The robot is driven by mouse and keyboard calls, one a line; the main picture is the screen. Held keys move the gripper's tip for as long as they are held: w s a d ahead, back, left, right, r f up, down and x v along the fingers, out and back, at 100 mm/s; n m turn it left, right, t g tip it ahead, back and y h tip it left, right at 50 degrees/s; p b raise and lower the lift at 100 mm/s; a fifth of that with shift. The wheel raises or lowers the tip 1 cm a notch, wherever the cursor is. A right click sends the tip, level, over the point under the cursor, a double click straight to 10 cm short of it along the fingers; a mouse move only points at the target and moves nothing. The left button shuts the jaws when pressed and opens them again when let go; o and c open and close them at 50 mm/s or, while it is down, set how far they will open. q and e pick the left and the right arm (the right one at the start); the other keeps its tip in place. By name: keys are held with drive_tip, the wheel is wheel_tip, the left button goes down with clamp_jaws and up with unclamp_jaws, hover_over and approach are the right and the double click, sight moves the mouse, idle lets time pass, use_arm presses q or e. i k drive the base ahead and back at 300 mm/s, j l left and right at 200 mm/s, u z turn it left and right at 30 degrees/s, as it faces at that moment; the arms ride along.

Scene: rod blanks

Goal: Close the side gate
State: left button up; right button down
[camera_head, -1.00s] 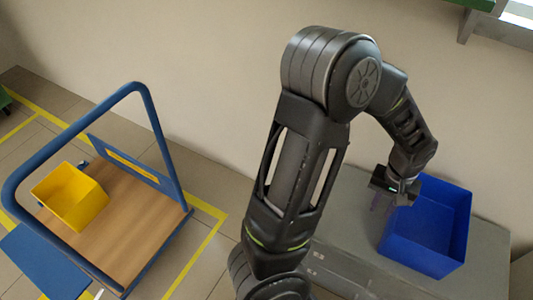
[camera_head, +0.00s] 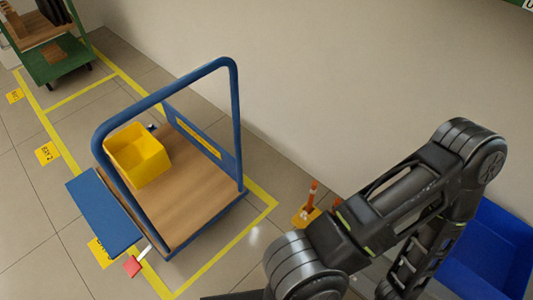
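The side gate looks to be the flat blue panel (camera_head: 104,210) on the near-left side of the trolley. It sticks outward from the deck, folded down rather than upright. A white lever with a red end (camera_head: 132,266) sits at the trolley's near corner, beside the panel. The opposite side panel (camera_head: 203,138), blue with a yellow stripe, stands upright. A yellow bin (camera_head: 138,156) rests on the wooden deck (camera_head: 190,205). My dark arm fills the lower right, well away from the panel; its gripper is out of the picture. My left gripper is not in view.
The trolley's blue tube handle (camera_head: 165,95) arches over the deck. A blue box (camera_head: 487,255) is at the right, partly behind my arm. Orange posts (camera_head: 312,192) stand between trolley and arm. A green cart (camera_head: 55,62) is at the far left.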

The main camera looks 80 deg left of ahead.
sight(115, 232)
drive_tip(key=i, duration=0.5)
drive_tip(key=u, duration=4.05)
